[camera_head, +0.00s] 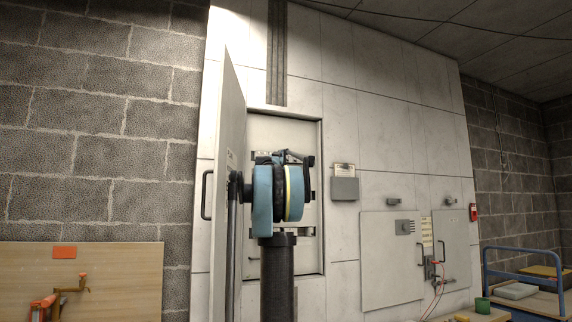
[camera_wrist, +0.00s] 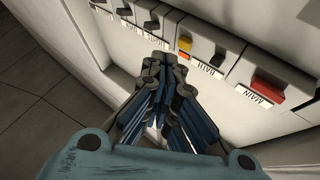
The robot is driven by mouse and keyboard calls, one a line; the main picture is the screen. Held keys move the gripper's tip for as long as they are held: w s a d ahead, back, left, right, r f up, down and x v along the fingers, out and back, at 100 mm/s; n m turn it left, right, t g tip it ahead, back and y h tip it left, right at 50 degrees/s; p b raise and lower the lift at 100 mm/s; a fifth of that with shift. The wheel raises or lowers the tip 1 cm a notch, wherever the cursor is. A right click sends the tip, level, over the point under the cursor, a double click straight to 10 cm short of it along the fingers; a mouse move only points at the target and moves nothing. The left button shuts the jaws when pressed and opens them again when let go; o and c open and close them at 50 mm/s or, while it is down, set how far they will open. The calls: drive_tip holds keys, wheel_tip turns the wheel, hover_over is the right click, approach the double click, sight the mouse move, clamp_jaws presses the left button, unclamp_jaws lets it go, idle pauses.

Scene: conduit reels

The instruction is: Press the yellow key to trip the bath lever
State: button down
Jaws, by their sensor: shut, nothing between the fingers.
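In the wrist view a pale panel carries a row of small levers with white labels. In the head view my arm hides the gripper and most of the panel.
A red lever (camera_wrist: 269,88) labelled MAIN is farther right in the row. Other dark levers (camera_wrist: 152,25) are to the left. In the head view an open cabinet door (camera_head: 229,175) stands left of my arm. A blue cart (camera_head: 525,275) is at far right.

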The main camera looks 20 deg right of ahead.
drive_tip(key=shift+s+d, duration=0.1)
drive_tip(key=shift+s, duration=2.85)
drive_tip(key=s+a+f+n+g+y, duration=0.25)
drive_tip(key=s+a+f+y, duration=0.35)
drive_tip(key=f, duration=0.6)
drive_tip(key=s+a+f+n+g+y, duration=0.1)
drive_tip(key=s+a+f+n+y, duration=0.2)
drive_tip(key=a+f, duration=0.75)
drive_tip(key=s+a+f+n+g+y, duration=0.25)
drive_tip(key=s+a+f+y, duration=0.2)
drive_tip(key=f, duration=1.05)
drive_tip(key=s+a+f+g, duration=0.1)
drive_tip(key=s+f+g, duration=0.2)
drive_tip(key=s+f, duration=0.9)
drive_tip(key=s+a+f+n+g, duration=0.1)
drive_tip(key=s+f+g, duration=0.3)
drive_tip(key=s+f, duration=0.8)
drive_tip(key=s+a+f+n+g, duration=0.1)
drive_tip(key=s+a+f+g, duration=0.2)
drive_tip(key=s+f, duration=0.9)
wheel_tip(320, 180, down, 4)
drive_tip(key=shift+f+g, duration=0.1)
drive_tip(key=shift+g, duration=0.3)
